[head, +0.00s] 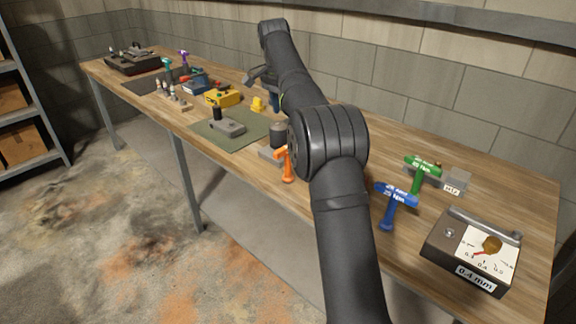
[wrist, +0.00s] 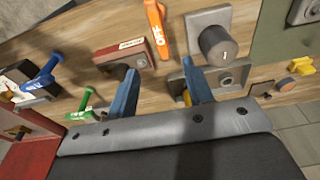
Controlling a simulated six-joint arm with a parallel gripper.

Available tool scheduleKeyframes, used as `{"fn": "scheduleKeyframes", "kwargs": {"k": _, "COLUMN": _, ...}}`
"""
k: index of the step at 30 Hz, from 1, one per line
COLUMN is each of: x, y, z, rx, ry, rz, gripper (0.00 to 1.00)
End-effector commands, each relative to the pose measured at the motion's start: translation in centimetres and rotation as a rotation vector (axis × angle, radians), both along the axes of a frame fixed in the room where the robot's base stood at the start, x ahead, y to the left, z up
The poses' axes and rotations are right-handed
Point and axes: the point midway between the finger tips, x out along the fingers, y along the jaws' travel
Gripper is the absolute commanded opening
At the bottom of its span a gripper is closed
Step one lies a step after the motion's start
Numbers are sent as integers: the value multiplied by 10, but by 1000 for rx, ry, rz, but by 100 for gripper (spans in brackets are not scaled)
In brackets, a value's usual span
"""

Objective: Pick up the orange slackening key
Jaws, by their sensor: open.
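The orange slackening key (head: 287,165) shows in the head view just left of my arm's large joint, near the front edge of the bench. In the wrist view the orange key (wrist: 158,28) is at the top centre, with white "OFF" lettering and its upper end cut off by the frame. My gripper (wrist: 161,80) is open, its two blue fingers apart with no key between them. The key lies beyond the fingertips in that view, apart from them. In the head view my arm partly hides the gripper.
A grey block with a round knob (wrist: 217,42) is right of the key, and a reddish labelled block (wrist: 125,58) is left. Blue (head: 392,205) and green (head: 420,172) T-handled keys stand right of my arm. A dial gauge box (head: 450,250) is at front right.

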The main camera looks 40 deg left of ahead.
Motion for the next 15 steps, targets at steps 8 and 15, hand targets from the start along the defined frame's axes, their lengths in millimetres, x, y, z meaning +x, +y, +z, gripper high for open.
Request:
{"fn": "scheduleKeyframes", "kwargs": {"k": 8, "x": 6, "y": 0, "z": -44, "rx": -7, "ry": 3, "rz": 0, "gripper": 47}}
{"fn": "scheduleKeyframes", "kwargs": {"k": 15, "x": 13, "y": 0, "z": -94, "rx": -5, "ry": 2, "rz": 0, "gripper": 47}}
